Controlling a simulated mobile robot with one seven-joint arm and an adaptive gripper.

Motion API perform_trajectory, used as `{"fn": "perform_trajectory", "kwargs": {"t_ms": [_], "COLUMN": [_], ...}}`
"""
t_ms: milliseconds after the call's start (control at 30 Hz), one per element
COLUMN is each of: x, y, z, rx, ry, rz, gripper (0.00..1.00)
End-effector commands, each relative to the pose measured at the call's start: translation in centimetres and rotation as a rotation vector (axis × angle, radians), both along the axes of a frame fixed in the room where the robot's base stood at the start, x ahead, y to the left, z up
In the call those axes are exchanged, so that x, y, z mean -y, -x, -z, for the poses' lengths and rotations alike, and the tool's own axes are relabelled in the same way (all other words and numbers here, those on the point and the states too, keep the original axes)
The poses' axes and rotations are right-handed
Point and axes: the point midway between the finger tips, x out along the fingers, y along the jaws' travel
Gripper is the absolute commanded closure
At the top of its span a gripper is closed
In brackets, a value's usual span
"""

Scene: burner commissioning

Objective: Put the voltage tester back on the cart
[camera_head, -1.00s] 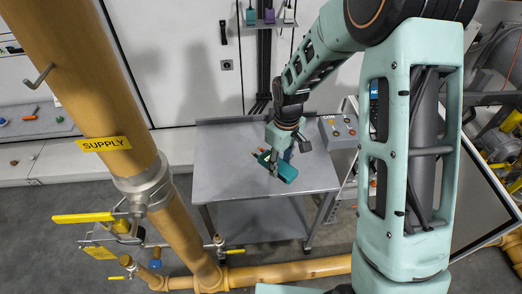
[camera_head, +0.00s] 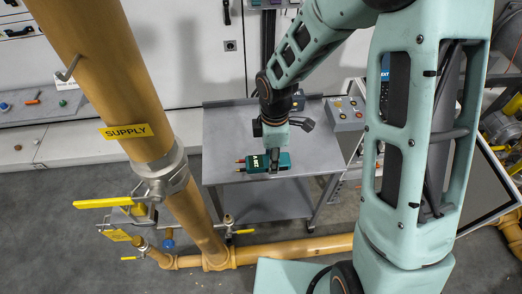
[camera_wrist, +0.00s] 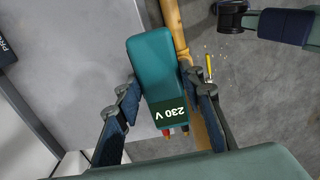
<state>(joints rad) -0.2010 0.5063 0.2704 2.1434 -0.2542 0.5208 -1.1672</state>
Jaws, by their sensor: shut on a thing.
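The voltage tester is a teal block with a dark display and red-tipped probe ends. In the head view the tester (camera_head: 248,162) lies level in my gripper (camera_head: 274,158), its probe ends pointing left. In the wrist view my gripper's fingers (camera_wrist: 165,95) are on both sides of the tester (camera_wrist: 150,60), whose display reads "230 V". The cart (camera_head: 222,135) is grey with a flat top and a lower shelf. The tester appears in front of the cart top near its front edge. The wrist view shows the cart top (camera_wrist: 85,60) left of the tester and floor to the right. The height gap is unclear.
A grey control box (camera_head: 345,113) with buttons is at the cart's right. The yellow supply pipe (camera_head: 120,90) with a yellow-handled valve (camera_head: 104,203) rises at left. A low yellow pipe (camera_head: 285,243) runs in front of the cart. Much of the cart top is clear.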

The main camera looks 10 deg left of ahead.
Motion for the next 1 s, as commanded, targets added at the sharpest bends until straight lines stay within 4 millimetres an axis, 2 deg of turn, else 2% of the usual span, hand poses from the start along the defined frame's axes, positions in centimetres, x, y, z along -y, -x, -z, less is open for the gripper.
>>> {"fn": "perform_trajectory", "kwargs": {"t_ms": [200,500,833,1000], "x": [-2.3,-4.0,-4.7,-4.7], "y": [-3.8,-6.7,-7.9,-7.8], "z": [2.0,6.3,7.9,10.4], "rx": [-0.002,-0.001,0.000,-0.003], "ry": [0.001,0.000,0.000,0.001], "rz": [0.001,0.002,0.002,0.002], "gripper": [0.96,0.96,0.96,0.96]}}
